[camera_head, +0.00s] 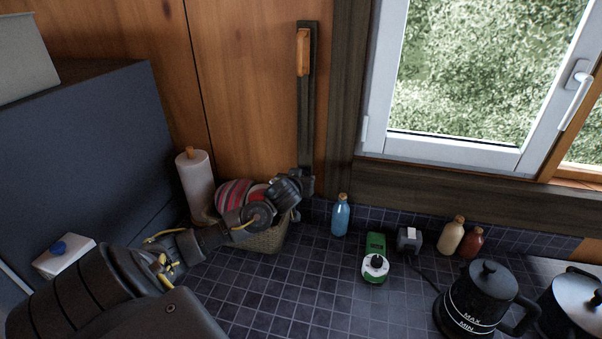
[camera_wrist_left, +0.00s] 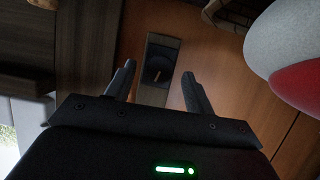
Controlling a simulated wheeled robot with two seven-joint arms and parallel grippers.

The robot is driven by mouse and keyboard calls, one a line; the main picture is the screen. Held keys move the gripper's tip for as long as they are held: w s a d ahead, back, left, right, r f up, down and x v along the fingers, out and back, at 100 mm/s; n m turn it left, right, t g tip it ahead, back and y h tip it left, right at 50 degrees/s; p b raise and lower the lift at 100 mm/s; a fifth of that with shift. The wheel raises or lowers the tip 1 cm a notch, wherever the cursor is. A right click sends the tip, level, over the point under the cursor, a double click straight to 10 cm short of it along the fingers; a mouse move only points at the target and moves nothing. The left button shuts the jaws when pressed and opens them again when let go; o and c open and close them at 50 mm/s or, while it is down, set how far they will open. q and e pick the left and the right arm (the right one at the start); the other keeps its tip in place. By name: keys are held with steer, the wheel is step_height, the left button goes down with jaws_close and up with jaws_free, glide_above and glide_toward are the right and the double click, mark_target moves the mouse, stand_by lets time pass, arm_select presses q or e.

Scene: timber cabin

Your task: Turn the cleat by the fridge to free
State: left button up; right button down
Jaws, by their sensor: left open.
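A dark upright strip (camera_head: 306,115) is on the wood wall right of the fridge (camera_head: 85,140), with an orange wooden piece (camera_head: 303,52) near its top. In the wrist view a narrow plate (camera_wrist_left: 158,42) carries a round dark fitting (camera_wrist_left: 162,64) with a small orange mark. I cannot tell for sure which part is the cleat. My left gripper (camera_head: 307,183) is at the strip's lower end and hides it in the head view. In the wrist view its open fingers (camera_wrist_left: 157,78) point at the wall, one either side of the plate, with nothing between them.
A basket (camera_head: 262,240) with striped and other crockery stands below my left wrist, beside a paper roll (camera_head: 196,185). A blue bottle (camera_head: 340,215) stands close to the right. A green device (camera_head: 375,262) and kettle (camera_head: 483,298) are further right. The window frame (camera_head: 440,150) is at right.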

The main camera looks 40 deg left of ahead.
arm_select(q)
steer(key=shift+w+a+f, duration=0.25)
steer(key=shift+w+f, duration=0.05)
steer(key=shift+w, duration=0.3)
arm_select(e)
steer(key=shift+r, duration=0.2)
arm_select(q)
steer(key=shift+c, duration=0.3)
steer(key=c, duration=0.9)
arm_select(e)
step_height(320, 180, down, 24)
steer(key=b, duration=2.3)
steer(key=w+d+f+h+b, duration=0.1)
steer(key=w+d+f+b, duration=0.1)
steer(key=d+f+b, duration=0.3)
arm_select(q)
steer(key=shift+w+d+f+m+g+y+b, duration=0.15)
steer(key=shift+m+y+b, duration=0.4)
steer(key=shift+m+y, duration=0.95)
steer(key=shift+s+d+f+m+g+y+b, duration=0.2)
steer(key=shift+m+y+b, duration=0.45)
steer(key=shift+m, duration=1.5)
steer(key=shift+w+a+r+m+g+y+b, duration=0.1)
steer(key=shift+w+m+g+y+b, duration=0.25)
steer(key=shift+m+y, duration=1.15)
arm_select(e)
steer(key=w+a+r, duration=0.5)
steer(key=w+r, duration=0.1)
steer(key=w, duration=0.4)
steer(key=shift+t+y, duration=0.4)
